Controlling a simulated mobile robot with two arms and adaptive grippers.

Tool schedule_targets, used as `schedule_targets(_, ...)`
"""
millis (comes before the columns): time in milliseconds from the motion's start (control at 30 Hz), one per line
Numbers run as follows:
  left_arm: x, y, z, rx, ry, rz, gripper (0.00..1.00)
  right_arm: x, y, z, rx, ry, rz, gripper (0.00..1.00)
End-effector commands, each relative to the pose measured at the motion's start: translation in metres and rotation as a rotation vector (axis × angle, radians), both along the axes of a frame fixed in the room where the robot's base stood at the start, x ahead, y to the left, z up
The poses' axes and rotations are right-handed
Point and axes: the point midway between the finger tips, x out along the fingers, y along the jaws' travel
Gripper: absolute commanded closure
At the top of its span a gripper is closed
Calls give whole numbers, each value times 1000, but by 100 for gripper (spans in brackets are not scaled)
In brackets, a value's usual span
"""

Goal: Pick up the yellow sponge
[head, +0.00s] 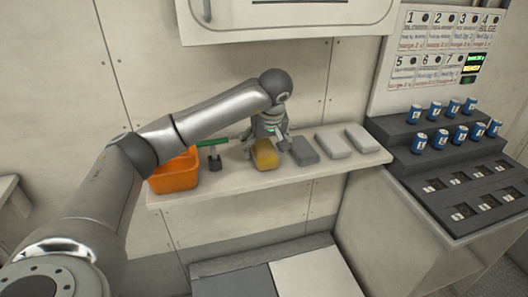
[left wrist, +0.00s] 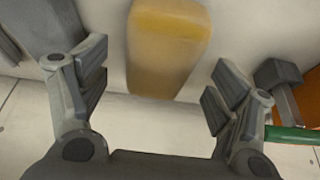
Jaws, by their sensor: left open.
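The yellow sponge (head: 265,155) lies on the pale wall shelf (head: 222,186), between a green-handled tool and a dark grey block. My left gripper (head: 267,138) is right above and behind the sponge in the head view, pointing down. In the left wrist view the sponge (left wrist: 168,48) shows between the two open fingers (left wrist: 158,95), toward the top of the picture. Neither finger appears to touch it. My right gripper is not in view.
An orange bin (head: 174,172) and a green-handled tool (head: 213,146) are left of the sponge. A dark grey block (head: 303,151) and two lighter blocks (head: 333,145) (head: 362,139) are to its right. A stepped rack with blue cans (head: 441,137) stands further right.

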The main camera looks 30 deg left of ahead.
Motion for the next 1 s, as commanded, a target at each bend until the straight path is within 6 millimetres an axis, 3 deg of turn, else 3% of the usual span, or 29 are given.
schedule_targets(200,7,7,-23,-1,2,-2,17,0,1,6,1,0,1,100)
schedule_targets(467,7,8,-26,-1,0,-1,18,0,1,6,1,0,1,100)
schedule_targets(767,7,7,-25,-1,0,-1,57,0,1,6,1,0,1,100)
schedule_targets(1000,7,8,-25,-2,0,-2,59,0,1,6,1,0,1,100)
